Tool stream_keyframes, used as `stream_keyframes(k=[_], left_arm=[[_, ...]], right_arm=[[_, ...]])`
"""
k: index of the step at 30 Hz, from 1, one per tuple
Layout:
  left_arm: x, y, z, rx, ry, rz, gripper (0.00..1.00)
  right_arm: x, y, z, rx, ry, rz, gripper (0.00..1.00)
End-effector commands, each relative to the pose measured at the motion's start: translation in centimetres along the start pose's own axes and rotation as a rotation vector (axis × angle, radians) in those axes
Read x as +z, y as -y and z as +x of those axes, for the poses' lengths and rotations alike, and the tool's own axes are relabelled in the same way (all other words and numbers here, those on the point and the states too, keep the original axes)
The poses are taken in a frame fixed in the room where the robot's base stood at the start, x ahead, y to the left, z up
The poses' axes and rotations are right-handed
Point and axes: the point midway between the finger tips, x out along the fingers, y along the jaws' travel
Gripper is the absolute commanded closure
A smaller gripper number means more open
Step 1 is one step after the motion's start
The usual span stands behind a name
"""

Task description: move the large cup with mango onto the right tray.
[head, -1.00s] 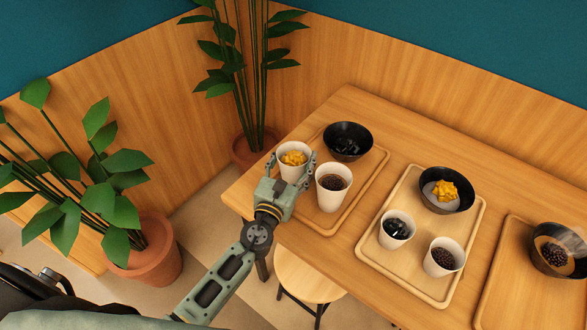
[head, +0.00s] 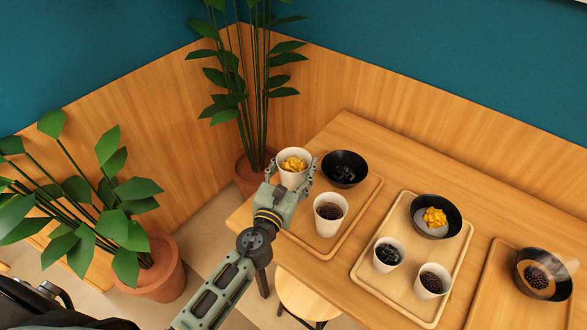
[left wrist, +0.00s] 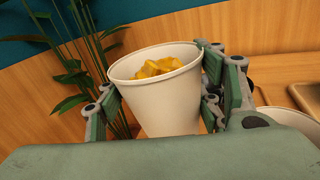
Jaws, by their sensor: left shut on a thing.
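A white cup with yellow mango (head: 292,168) is held upright between the fingers of my left gripper (head: 292,181). In the left wrist view the mango cup (left wrist: 160,92) fills the middle, with a finger pressed on each side. The cup is at the left end of the table, by the left tray; I cannot tell how high it is above the surface. The right tray (head: 492,300) is at the right edge of the head view and carries a black bowl with dark beans (head: 541,275). Its right part is cut off. My right gripper is not seen clearly.
The left tray (head: 352,222) holds a black bowl (head: 345,168) and a white cup with dark topping (head: 330,214). The middle tray (head: 455,275) holds a mango bowl (head: 435,216) and two white cups (head: 389,254). A stool (head: 305,297) and potted plants (head: 150,265) stand nearby.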

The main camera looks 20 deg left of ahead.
Motion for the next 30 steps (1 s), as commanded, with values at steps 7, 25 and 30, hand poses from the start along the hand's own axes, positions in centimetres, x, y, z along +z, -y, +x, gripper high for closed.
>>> stream_keyframes(k=[7, 25, 30], left_arm=[[0.5, -0.1, 0.0, 0.0, 0.003, 0.001, 0.76], [4.1, -0.5, 0.0, -0.001, 0.002, 0.001, 0.76], [4.0, -0.5, -0.1, 0.0, 0.002, 0.001, 0.76]], right_arm=[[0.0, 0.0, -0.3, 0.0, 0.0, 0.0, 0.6], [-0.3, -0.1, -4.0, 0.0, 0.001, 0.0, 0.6], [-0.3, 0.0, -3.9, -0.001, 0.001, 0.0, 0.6]])
